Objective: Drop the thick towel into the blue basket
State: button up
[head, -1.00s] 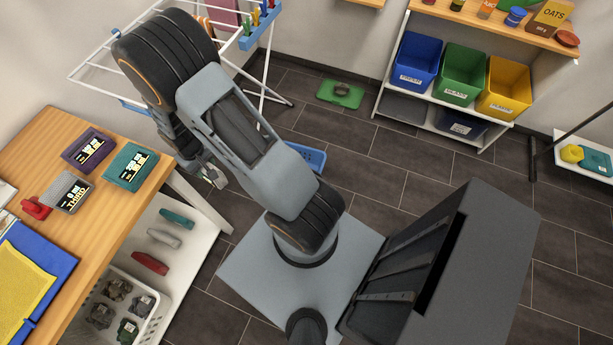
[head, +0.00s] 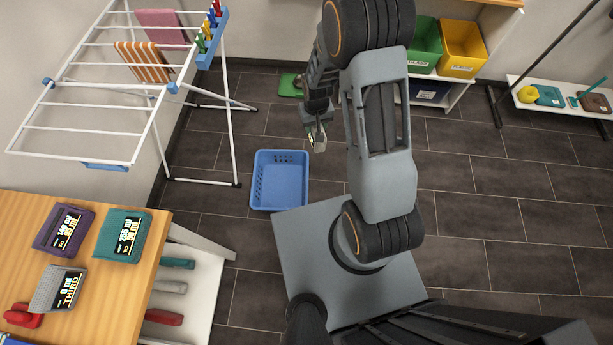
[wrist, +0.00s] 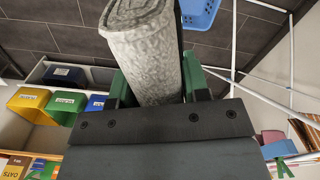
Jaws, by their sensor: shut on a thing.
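The thick towel (wrist: 145,50) is a light grey, rough-textured roll in the wrist view. My gripper (wrist: 155,88) is shut on it, with a green-lined finger on each side. In the head view my gripper (head: 317,138) hangs in the air to the right of the blue basket and a little farther back; the towel is hard to make out there. The blue basket (head: 280,206) stands on the floor and looks empty. It also shows at the top of the wrist view (wrist: 199,14), apart from the towel.
A white drying rack (head: 228,130) with cloths stands at the left. Shelves with green (head: 425,50) and yellow bins stand behind my arm. Floor around the basket is mostly clear.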

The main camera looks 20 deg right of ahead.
aim_at(285, 186)
jog(key=z, duration=0.3)
jog(key=k, duration=0.55)
jog(key=u, duration=0.9)
jog(key=i, duration=1)
jog(key=z, duration=0.55)
